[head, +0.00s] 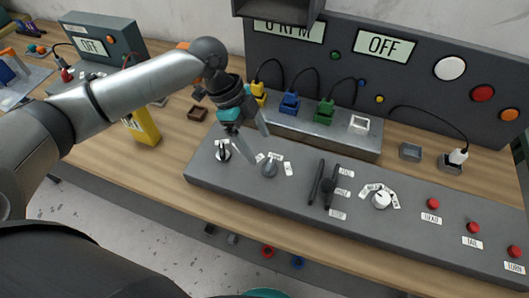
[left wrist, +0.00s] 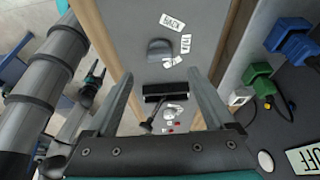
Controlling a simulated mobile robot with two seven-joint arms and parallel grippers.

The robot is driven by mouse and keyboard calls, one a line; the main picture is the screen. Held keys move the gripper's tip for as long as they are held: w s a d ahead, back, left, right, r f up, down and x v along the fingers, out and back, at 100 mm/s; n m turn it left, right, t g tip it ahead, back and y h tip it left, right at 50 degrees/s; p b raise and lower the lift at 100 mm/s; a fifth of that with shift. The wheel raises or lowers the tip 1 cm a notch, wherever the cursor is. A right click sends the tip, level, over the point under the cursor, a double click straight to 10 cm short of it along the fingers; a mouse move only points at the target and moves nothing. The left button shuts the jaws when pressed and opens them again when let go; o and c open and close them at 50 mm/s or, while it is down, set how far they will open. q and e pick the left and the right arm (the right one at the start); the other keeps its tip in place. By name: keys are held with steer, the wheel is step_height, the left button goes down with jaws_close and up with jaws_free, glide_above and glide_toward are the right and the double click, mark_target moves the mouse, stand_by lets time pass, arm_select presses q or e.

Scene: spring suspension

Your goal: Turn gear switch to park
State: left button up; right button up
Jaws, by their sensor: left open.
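A black lever with a round knob (head: 327,186) stands in a dark slotted plate on the grey sloping panel (head: 300,205). Three small labels sit at its right; I cannot read them surely. I take this to be the gear switch. It also shows in the left wrist view (left wrist: 146,127), beyond the fingers and between them. My left gripper (head: 257,145) is open and empty above the left part of the panel, left of the lever and apart from it. In the left wrist view its two fingers (left wrist: 158,78) stand wide apart. A teal part at the head view's bottom edge may be my right gripper.
A grey knob (head: 269,168) with labels lies under the left fingers, and a small toggle (head: 223,153) left of it. A white knob (head: 381,200) and red buttons (head: 433,204) sit right of the lever. Coloured plugs (head: 325,112) with cables stand behind.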

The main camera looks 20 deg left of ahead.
arm_select(q)
steer(key=v, duration=0.8)
